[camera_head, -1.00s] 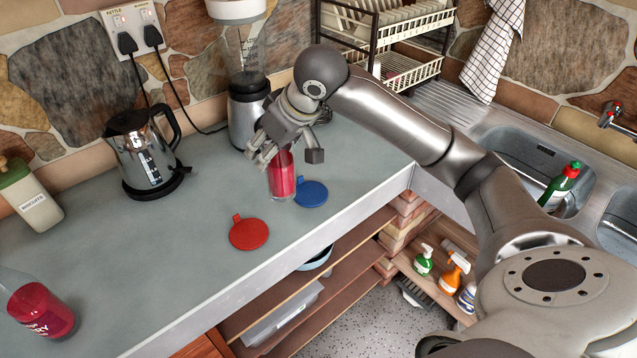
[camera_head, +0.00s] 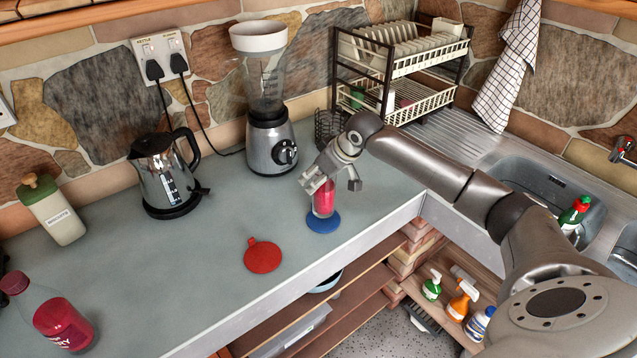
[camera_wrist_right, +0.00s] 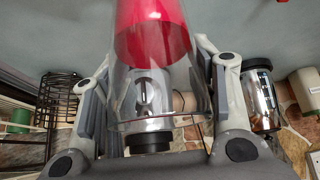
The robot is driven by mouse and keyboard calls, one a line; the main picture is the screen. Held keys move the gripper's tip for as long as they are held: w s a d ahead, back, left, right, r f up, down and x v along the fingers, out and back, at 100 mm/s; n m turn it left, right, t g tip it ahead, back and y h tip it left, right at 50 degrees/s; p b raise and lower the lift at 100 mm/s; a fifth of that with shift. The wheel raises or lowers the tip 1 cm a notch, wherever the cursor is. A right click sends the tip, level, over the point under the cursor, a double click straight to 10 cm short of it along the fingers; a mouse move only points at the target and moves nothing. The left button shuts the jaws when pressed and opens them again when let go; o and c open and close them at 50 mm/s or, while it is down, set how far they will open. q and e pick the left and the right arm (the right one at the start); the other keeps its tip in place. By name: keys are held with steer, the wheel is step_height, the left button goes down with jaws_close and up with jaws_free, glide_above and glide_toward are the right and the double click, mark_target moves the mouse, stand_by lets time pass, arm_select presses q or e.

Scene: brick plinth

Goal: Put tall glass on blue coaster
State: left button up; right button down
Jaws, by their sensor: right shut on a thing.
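The tall glass (camera_head: 324,199) holds red liquid and stands about upright at the blue coaster (camera_head: 323,222). Its base appears over the coaster; whether it touches I cannot tell. My right gripper (camera_head: 324,183) is shut on the glass near its upper part. In the right wrist view the glass (camera_wrist_right: 158,85) fills the middle between the fingers, its clear rim nearest the camera and red liquid beyond. The red coaster (camera_head: 263,256) lies on the counter, left of the blue one and nearer the front edge. My left gripper is not in view.
A blender (camera_head: 268,130) stands behind the glass, a kettle (camera_head: 164,175) further left. A dish rack (camera_head: 400,70) and sink (camera_head: 545,175) lie right. The counter's middle is clear.

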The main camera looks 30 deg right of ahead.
step_height(320, 180, down, 2)
steer(key=shift+p, duration=0.65)
steer(key=shift+f, duration=0.45)
steer(key=c, duration=0.6)
jaws_free()
steer(key=shift+f, duration=0.15)
steer(key=shift+o, duration=0.2)
steer(key=shift+s+r, duration=0.15)
steer(key=shift+r, duration=0.15)
steer(key=b+v, duration=0.2)
steer(key=v, duration=0.9)
steer(key=shift+r, duration=0.3)
